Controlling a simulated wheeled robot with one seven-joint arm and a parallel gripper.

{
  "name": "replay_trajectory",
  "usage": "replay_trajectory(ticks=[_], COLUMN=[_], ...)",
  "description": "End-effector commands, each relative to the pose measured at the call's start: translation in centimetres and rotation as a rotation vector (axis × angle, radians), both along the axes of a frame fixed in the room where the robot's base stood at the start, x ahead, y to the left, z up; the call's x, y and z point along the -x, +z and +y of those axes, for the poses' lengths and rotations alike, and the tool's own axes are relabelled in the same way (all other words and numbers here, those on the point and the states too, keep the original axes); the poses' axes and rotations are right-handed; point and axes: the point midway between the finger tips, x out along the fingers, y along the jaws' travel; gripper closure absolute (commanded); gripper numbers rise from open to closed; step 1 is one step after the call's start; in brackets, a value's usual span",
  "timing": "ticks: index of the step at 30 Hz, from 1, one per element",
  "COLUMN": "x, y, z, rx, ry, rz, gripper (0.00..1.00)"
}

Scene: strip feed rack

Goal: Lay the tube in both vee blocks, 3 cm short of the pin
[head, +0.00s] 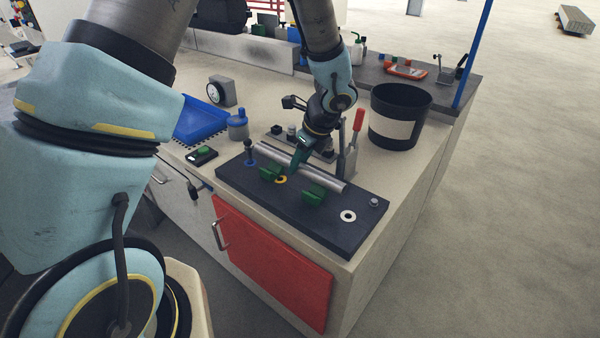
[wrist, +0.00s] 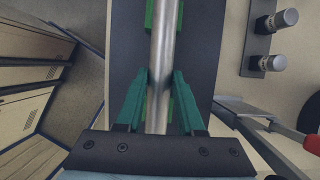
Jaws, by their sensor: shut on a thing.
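The silver tube (head: 325,178) is held lengthwise over the dark plate (head: 330,237); it also runs up the middle of the wrist view (wrist: 161,40). My gripper (head: 298,166) is shut on it near its middle, one finger on each side in the wrist view (wrist: 161,76). Two green vee blocks, the left one (head: 269,173) and the right one (head: 313,194), stand on the plate. From the wrist the tube lines up over them; in the head view it appears offset behind them, seemingly above.
A toggle clamp with a red handle (head: 358,120) stands close behind the plate. A black bin (head: 400,115), blue tray (head: 202,122) and blue-grey jar (head: 238,127) are around. A white ring (head: 348,216) and bolt (head: 374,202) are at the plate's right end.

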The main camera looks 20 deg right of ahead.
Motion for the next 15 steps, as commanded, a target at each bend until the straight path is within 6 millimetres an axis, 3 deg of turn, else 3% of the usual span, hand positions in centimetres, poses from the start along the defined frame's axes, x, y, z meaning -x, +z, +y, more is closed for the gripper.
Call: replay_trajectory(ticks=[7,15], x=[0.0,0.0], y=[-3.1,-3.4], z=[0.0,0.0], rx=[-0.002,0.001], ry=[0.0,0.0], rz=[0.0,0.0], gripper=[1.0,1.0])
